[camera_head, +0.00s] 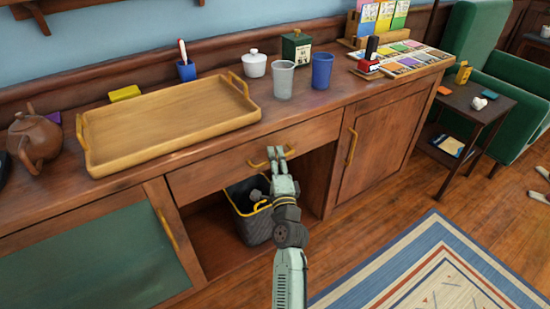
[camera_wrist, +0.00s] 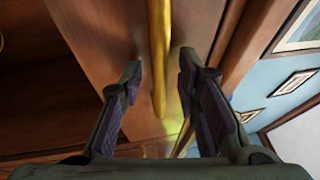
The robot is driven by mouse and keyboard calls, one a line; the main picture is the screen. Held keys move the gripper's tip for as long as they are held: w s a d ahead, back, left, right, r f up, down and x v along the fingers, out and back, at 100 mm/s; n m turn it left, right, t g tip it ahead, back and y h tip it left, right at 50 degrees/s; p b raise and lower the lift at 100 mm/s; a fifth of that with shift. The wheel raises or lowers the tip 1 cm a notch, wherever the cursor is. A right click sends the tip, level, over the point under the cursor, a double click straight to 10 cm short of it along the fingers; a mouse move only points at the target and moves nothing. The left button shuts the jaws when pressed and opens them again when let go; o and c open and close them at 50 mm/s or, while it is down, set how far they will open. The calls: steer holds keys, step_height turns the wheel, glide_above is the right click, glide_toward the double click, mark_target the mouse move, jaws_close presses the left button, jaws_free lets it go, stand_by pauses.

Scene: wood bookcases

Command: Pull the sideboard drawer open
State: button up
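The sideboard (camera_head: 330,120) is dark wood, and its drawer front (camera_head: 215,168) sits under the top, above an open compartment. The drawer looks shut. Its brass bar handle (camera_head: 257,164) is partly covered by my gripper (camera_head: 277,152) in the head view. In the wrist view the handle (camera_wrist: 159,60) runs between the two fingers of my gripper (camera_wrist: 160,75). The fingers are open, one on each side of the bar, with a visible gap on both sides. The drawer's inside is hidden.
A dark bin (camera_head: 252,225) stands in the compartment below. A wooden tray (camera_head: 165,125), a grey cup (camera_head: 283,80) and a blue cup (camera_head: 322,70) stand on top. A cabinet door (camera_head: 375,145) is to the right. Floor in front is clear, with a rug (camera_head: 420,265).

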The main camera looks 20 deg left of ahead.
jaws_close()
stand_by(0.3)
stand_by(0.6)
